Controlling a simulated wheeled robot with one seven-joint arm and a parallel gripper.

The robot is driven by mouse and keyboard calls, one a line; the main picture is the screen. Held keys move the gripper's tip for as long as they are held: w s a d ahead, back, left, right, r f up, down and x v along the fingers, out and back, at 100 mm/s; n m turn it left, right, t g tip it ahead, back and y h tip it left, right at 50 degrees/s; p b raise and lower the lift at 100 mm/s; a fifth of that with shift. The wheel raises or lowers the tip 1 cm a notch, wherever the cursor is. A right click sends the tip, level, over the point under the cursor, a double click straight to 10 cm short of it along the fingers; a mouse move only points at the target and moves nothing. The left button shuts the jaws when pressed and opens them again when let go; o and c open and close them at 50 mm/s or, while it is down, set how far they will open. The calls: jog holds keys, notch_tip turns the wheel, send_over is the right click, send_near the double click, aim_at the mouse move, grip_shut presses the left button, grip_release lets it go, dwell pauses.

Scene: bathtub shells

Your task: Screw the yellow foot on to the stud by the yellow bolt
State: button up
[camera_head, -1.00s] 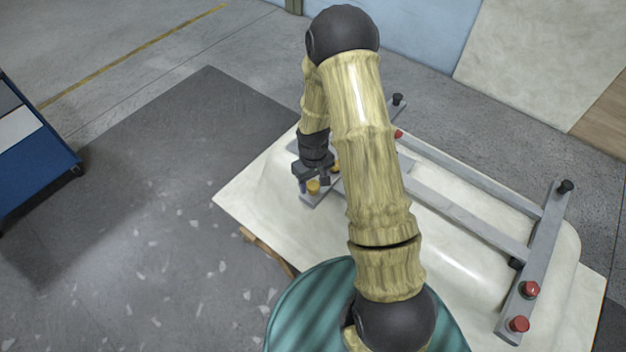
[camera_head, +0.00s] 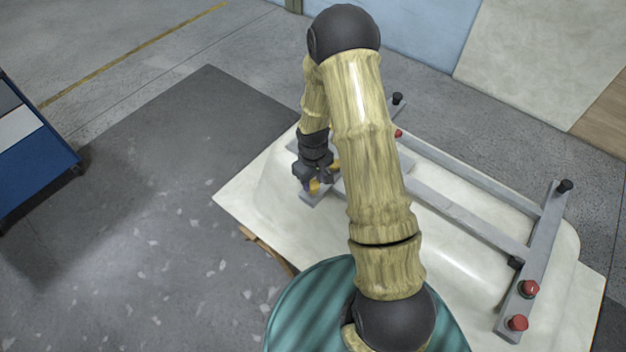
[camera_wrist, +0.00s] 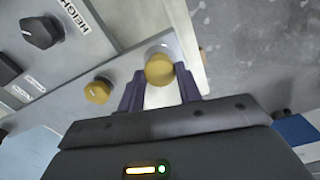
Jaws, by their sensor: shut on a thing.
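The yellow foot (camera_wrist: 159,69) is a round yellow piece between the two dark fingers of my gripper (camera_wrist: 159,84) in the wrist view. In the head view my gripper (camera_head: 316,186) is low over the near-left end of the grey frame, shut on the foot (camera_head: 314,187), which is partly hidden by the fingers. The yellow bolt (camera_wrist: 97,91) is a hexagonal head on the grey bar, left of the gripper in the wrist view and apart from it. The stud is hidden; I cannot tell how far the foot is on it.
The grey frame (camera_head: 470,213) lies on the upturned cream bathtub shell (camera_head: 458,257). A black knob (camera_wrist: 40,32) is beside the bolt in the wrist view. A blue cart (camera_head: 38,170) stands far left; floor between is clear.

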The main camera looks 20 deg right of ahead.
jog(key=m, duration=1)
jog(key=shift+m, duration=0.4)
jog(key=o, duration=1.1)
jog(key=shift+c, duration=0.7)
